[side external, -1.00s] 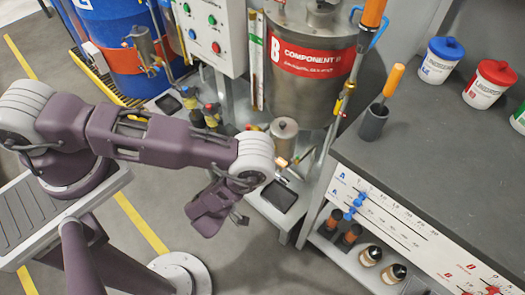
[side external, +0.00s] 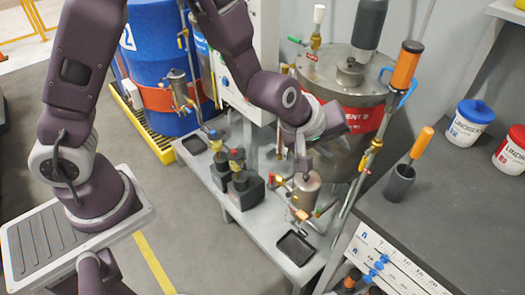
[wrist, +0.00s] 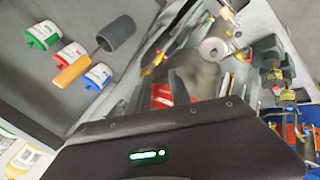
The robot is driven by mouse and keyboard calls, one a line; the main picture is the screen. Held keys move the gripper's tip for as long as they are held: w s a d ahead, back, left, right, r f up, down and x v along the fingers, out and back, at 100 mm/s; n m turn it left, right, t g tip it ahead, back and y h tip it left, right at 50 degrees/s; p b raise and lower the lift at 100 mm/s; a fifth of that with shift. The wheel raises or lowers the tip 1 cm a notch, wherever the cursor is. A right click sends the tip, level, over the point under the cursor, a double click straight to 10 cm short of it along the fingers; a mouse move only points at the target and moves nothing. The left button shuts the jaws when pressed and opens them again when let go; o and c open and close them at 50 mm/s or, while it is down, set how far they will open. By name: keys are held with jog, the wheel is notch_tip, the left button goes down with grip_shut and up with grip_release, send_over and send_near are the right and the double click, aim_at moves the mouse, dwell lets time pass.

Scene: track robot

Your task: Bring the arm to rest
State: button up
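My gripper (side external: 303,158) hangs at the end of my raised, bent arm, in front of the steel tank (side external: 345,122) in the side view. Its fingers point down above the small metal pot (side external: 305,190) on the low bench. I cannot tell whether it touches anything there. The finger gap is too small and dark to read. In the wrist view, my dark hand housing with a lit green strip fills the lower middle, and the area beyond it is blurred. I see no object clearly held.
A blue drum (side external: 160,75) stands behind left. The low bench (side external: 262,232) carries dark pumps (side external: 240,188) and a black tray (side external: 296,247). At right, a grey worktop (side external: 455,195) holds a cup (side external: 399,184) with an orange-handled tool and lidded tubs (side external: 468,122).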

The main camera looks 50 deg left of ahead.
jog(key=s+a+r+m+h, duration=0.1)
jog(key=s+a+r+m, duration=0.1)
jog(key=s+r, duration=0.3)
jog(key=s+a+r+m, duration=0.2)
jog(key=s+a+r, duration=0.1)
jog(key=r, duration=0.4)
jog(key=s+a+r+m+g+y, duration=0.1)
jog(key=s+a+m, duration=0.2)
jog(key=s, duration=0.7)
jog(key=s+a+r+m+g+y, duration=0.1)
jog(key=s+a+r+m, duration=0.1)
jog(key=s+a, duration=0.4)
jog(key=s+m, duration=0.1)
jog(key=s, duration=0.2)
jog(key=shift+s+a+m, duration=0.3)
jog(key=shift+s, duration=0.05)
jog(key=shift+r, duration=0.15)
